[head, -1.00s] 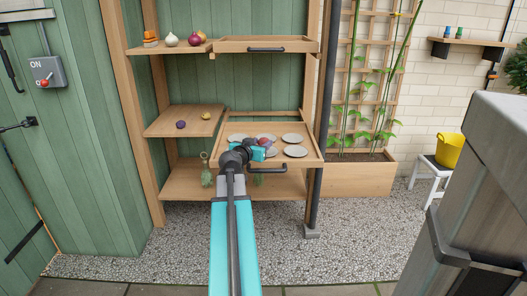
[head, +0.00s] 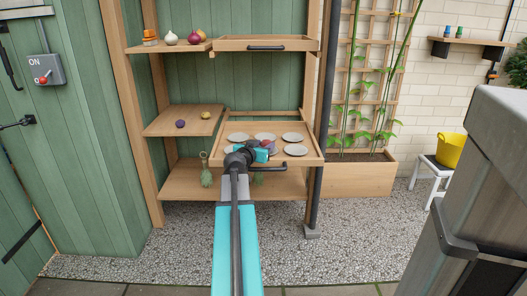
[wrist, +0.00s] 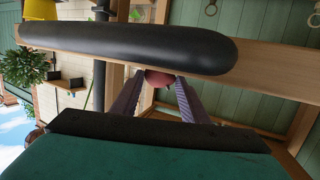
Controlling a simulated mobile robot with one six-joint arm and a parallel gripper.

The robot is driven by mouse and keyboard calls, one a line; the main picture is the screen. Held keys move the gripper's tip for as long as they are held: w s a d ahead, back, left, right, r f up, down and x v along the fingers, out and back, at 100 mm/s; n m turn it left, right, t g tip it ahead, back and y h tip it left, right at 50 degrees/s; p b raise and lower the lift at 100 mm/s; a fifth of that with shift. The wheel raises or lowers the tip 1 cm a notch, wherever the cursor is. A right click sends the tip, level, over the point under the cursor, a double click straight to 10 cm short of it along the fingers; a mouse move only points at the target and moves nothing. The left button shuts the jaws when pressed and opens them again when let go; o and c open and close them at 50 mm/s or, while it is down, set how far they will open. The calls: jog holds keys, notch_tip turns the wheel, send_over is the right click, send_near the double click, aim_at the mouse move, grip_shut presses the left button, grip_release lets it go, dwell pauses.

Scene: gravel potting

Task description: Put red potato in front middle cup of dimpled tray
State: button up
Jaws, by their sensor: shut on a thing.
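The red potato (wrist: 158,78) sits between the two fingers of my gripper (wrist: 155,92) in the wrist view. In the head view my gripper (head: 270,149) is shut on it over the front middle part of the dimpled tray (head: 311,157). The tray is a wooden pull-out with several pale grey round cups. The back row and the front right cup (head: 296,150) show clear and empty. My gripper largely hides the front middle and front left cups. I cannot tell whether the potato touches a cup.
A black handle (wrist: 130,48) on the tray's front edge lies close before my gripper. A purple item (head: 180,124) and a yellow item (head: 205,115) lie on the shelf to the left. Onions (head: 194,38) stand on the upper shelf, beside another pull-out tray (head: 265,43).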

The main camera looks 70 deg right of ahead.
jog(key=shift+f, duration=0.5)
jog(key=shift+f, duration=0.15)
jog(key=o, duration=1.1)
jog(key=shift+r, duration=0.2)
jog(key=b+v, duration=0.3)
jog(key=v, duration=0.8)
jog(key=shift+w+a+f+b, duration=0.1)
jog(key=shift+a+b, duration=0.2)
jog(key=shift+a, duration=0.1)
jog(key=shift+a, duration=0.1)
jog(key=shift+w+r, duration=0.1)
jog(key=shift+r, duration=0.1)
